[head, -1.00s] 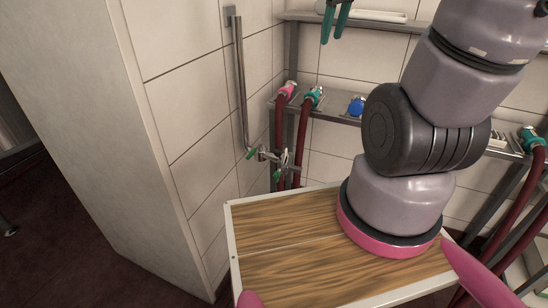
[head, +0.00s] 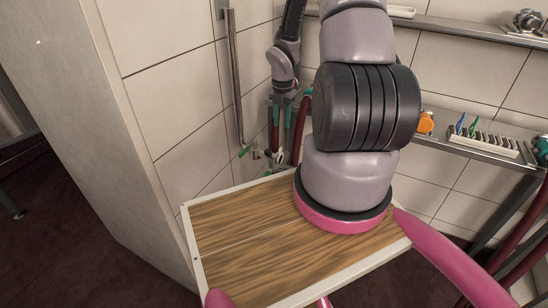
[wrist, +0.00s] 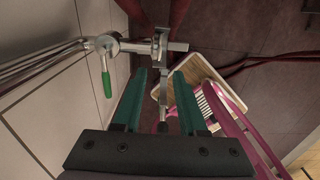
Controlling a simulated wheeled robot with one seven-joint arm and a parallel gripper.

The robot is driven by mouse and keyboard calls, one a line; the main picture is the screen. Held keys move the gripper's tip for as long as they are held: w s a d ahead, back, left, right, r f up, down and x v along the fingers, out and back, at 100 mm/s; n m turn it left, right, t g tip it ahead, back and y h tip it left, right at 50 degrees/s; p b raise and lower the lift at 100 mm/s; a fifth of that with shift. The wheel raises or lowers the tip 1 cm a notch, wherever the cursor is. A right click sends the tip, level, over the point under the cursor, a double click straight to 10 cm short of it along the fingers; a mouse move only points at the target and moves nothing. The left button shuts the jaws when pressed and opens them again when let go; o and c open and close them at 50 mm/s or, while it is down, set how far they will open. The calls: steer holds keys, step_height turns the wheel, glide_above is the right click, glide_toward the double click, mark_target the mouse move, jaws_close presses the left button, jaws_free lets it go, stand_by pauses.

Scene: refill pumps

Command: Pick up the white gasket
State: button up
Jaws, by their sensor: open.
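I cannot make out a white gasket in either current view. My gripper (head: 283,112) has teal fingers pointing down and is in front of the red hoses at the left end of the shelf. In the wrist view, my gripper (wrist: 160,88) is open, with nothing visibly held between its fingers. A metal pipe fitting with a valve (wrist: 158,48) shows beyond and between the fingertips. My arm hides the middle of the shelf.
A wall pipe (head: 236,80) runs down to a green-handled valve (head: 256,151). The lower shelf (head: 470,150) carries an orange part (head: 426,122) and a rack (head: 484,138) with small items. A metal part (head: 527,20) sits on the upper shelf (head: 470,28). Red hoses hang at right.

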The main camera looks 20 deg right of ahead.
glide_above(280, 157)
steer(key=f, duration=1.1)
steer(key=shift+w+d, duration=0.25)
steer(key=shift+w, duration=0.1)
steer(key=shift+r, duration=0.1)
jaws_close()
stand_by(0.7)
